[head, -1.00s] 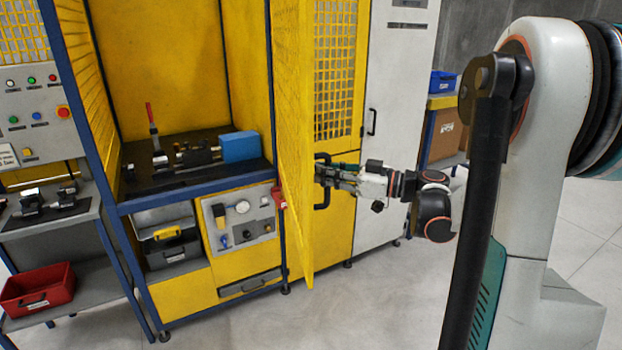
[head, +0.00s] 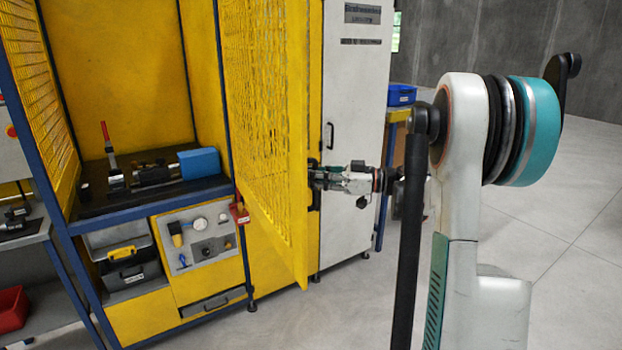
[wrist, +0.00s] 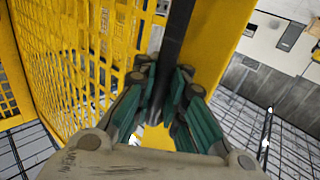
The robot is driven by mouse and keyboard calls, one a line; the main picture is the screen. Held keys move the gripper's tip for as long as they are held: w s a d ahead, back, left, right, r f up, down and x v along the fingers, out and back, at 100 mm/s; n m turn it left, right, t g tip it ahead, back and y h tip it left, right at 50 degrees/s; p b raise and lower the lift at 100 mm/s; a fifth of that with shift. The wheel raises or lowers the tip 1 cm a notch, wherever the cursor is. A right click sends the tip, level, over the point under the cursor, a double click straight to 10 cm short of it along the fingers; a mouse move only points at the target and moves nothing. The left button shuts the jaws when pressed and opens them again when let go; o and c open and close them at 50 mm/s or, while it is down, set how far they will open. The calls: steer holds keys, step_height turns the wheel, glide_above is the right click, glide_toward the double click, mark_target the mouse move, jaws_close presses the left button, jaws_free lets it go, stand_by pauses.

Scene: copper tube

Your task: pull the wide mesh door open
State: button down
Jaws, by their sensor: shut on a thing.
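The wide yellow mesh door (head: 268,125) stands swung out from the blue-framed enclosure, hinged at the right side of its opening. Its inner face shows in the head view. My gripper (head: 318,177) is at the door's free edge, on its outer side. The wrist view shows my gripper (wrist: 166,100) with its green-and-black fingers closed around the black bar handle (wrist: 176,38). The mesh door (wrist: 75,60) fills the left of that view. In the head view the handle (head: 314,198) is partly hidden by the door edge and the fingers.
The open enclosure holds a black worktop (head: 95,200) with a fixture and a blue block (head: 199,163). A white cabinet (head: 352,110) stands behind the door. A blue bin (head: 402,95) sits on a shelf at right. The grey floor (head: 350,315) in front is clear.

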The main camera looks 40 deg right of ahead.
steer(key=shift+s+f, duration=0.15)
steer(key=c, duration=1.8)
jaws_free()
steer(key=shift+o, duration=1)
steer(key=shift+s+r, duration=0.2)
steer(key=shift+s, duration=0.05)
steer(key=shift+w, duration=0.2)
steer(key=v, duration=1.2)
